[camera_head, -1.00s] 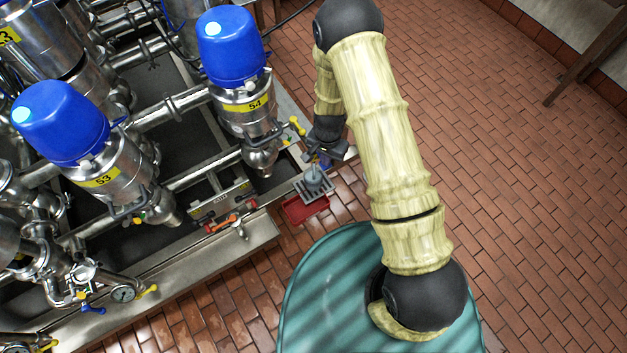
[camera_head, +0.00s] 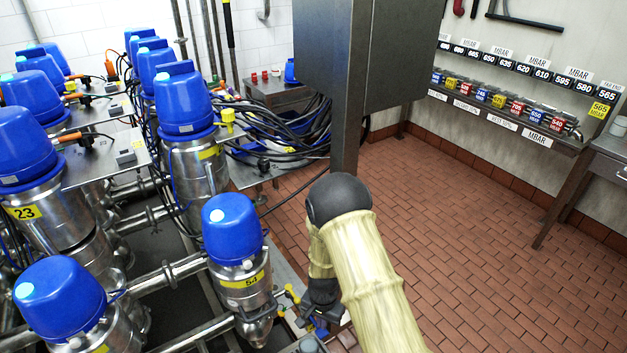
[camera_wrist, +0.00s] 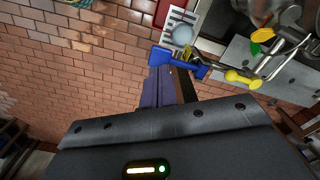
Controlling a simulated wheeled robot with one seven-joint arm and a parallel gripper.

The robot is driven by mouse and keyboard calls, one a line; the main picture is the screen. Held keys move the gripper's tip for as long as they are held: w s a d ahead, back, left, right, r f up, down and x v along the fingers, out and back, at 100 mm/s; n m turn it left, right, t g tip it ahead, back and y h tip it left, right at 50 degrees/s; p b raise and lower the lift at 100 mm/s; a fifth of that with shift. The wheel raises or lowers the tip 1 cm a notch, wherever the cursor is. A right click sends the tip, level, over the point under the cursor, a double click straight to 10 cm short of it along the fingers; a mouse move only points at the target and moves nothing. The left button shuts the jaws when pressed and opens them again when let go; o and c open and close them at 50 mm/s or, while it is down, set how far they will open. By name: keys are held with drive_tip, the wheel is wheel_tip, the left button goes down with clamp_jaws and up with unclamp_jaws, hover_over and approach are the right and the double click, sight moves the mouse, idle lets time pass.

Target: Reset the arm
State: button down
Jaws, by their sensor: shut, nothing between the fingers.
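My arm, in cream sleeves with black joints, reaches down in the lower middle of the head view. My gripper (camera_head: 318,324) is low there, beside valve 54 (camera_head: 236,250), and partly hidden by the arm. In the wrist view the fingers of my gripper (camera_wrist: 168,74) are together with nothing held. A blue handle-like part (camera_wrist: 180,62) lies just beyond the fingertips; I cannot tell whether they touch it.
A grey grate with a round knob (camera_wrist: 182,35) and a yellow-handled fitting (camera_wrist: 240,78) are close by. Blue-capped valves (camera_head: 184,100) crowd the left. A steel cabinet (camera_head: 335,60) on a post stands ahead. Brick floor (camera_head: 460,220) is open at right.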

drive_tip(key=s+d+r+n+t, duration=0.1)
drive_tip(key=s+d+r, duration=0.3)
drive_tip(key=r, duration=0.5)
drive_tip(key=s+d+r+n, duration=0.2)
drive_tip(key=s+d+r, duration=0.2)
drive_tip(key=r, duration=0.6)
drive_tip(key=s+d+r+n+t, duration=0.1)
drive_tip(key=s+d+r, duration=0.3)
drive_tip(key=r, duration=0.5)
drive_tip(key=shift+s+d+r+n+t, duration=0.2)
drive_tip(key=shift+s+d+n+t, duration=0.1)
drive_tip(key=shift+d+n, duration=0.4)
drive_tip(key=shift+d, duration=0.1)
